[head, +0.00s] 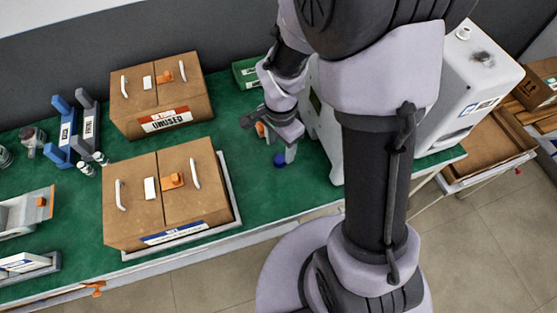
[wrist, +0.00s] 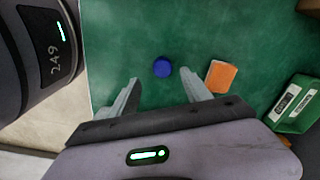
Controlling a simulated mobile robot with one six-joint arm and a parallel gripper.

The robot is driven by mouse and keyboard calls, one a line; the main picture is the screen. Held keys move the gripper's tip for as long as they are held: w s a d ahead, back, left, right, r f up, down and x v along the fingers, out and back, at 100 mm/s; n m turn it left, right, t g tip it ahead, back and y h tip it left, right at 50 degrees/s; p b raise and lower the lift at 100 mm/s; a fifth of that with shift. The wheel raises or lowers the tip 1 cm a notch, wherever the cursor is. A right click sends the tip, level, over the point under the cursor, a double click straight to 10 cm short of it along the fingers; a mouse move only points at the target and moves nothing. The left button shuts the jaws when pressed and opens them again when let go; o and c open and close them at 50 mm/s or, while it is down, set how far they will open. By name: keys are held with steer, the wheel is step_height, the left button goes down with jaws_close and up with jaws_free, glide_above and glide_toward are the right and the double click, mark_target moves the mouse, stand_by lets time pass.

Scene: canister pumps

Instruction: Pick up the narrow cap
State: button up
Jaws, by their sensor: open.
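A small round blue cap (wrist: 163,67) lies on the green tabletop. In the wrist view it is just beyond the fingertips and roughly between them. It also shows in the head view (head: 280,160), close beside one finger. My gripper (wrist: 160,80) is open and empty above the table, pointing down toward the cap. In the head view my gripper (head: 268,138) is left of the white machine. I see no other cap clearly, and whether this one is the narrow cap cannot be told from its size alone.
An orange block (wrist: 221,76) lies close to the right of the cap in the wrist view. A green box (wrist: 296,104) stands farther right. Two cardboard boxes (head: 165,195) (head: 157,97) stand left, and a white machine (head: 465,85) stands right.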

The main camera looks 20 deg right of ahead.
mark_target(280, 158)
steer(key=f+b, duration=0.1)
steer(key=f, duration=0.1)
steer(key=f+b, duration=0.1)
steer(key=f, duration=0.1)
steer(key=f+b, duration=0.1)
steer(key=f, duration=0.1)
steer(key=shift+w+f, duration=0.25)
steer(key=shift+r, duration=0.1)
steer(key=shift+c, duration=0.9)
jaws_close()
